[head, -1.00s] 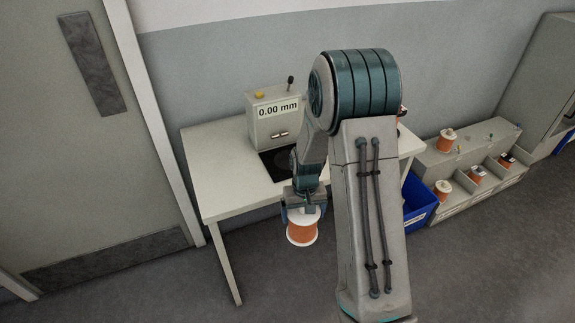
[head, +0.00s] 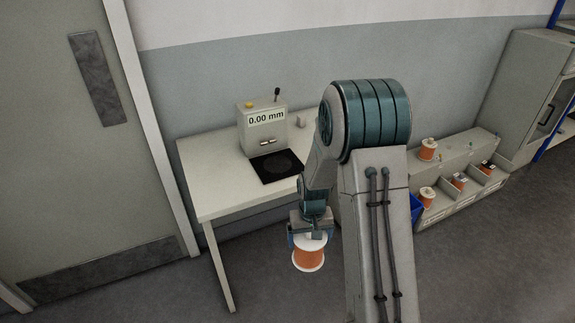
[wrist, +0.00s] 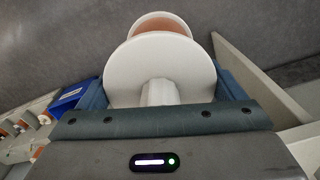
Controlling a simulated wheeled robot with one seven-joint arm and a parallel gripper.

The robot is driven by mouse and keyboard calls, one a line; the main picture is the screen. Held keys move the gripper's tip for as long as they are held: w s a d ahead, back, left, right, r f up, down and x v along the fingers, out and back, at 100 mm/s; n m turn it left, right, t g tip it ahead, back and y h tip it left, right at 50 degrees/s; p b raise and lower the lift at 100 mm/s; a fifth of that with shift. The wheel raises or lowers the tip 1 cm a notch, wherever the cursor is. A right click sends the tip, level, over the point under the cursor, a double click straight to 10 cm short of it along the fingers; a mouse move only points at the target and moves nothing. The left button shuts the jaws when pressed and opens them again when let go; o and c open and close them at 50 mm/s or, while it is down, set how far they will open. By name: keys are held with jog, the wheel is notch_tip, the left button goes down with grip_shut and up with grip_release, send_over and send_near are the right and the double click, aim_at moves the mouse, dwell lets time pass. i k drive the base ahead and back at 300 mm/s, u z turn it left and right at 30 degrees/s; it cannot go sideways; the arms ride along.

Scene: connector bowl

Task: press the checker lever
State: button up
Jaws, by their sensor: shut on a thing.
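The checker (head: 264,127) is a beige box on the table, with a display reading 0.00 mm and a yellow button (head: 249,105) on top. Its lever (head: 277,94) is a short stick with a dark knob, standing up at the top right. A black pad (head: 277,167) lies in front of it. My gripper (head: 309,236) is shut on an orange spool (head: 308,256) with white flanges, in front of the table and apart from the checker. In the wrist view the spool's white flange (wrist: 160,72) and hub fill the space between the jaws.
The white table (head: 213,180) has free room left of the checker. A small grey block (head: 301,121) stands right of it. A low shelf (head: 455,180) with several orange spools is at the right. A blue bin (wrist: 70,97) shows in the wrist view.

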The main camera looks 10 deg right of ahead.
aim_at(278, 164)
jog(key=z, duration=1.75)
jog(key=i, duration=1.25)
jog(key=u, duration=1.9)
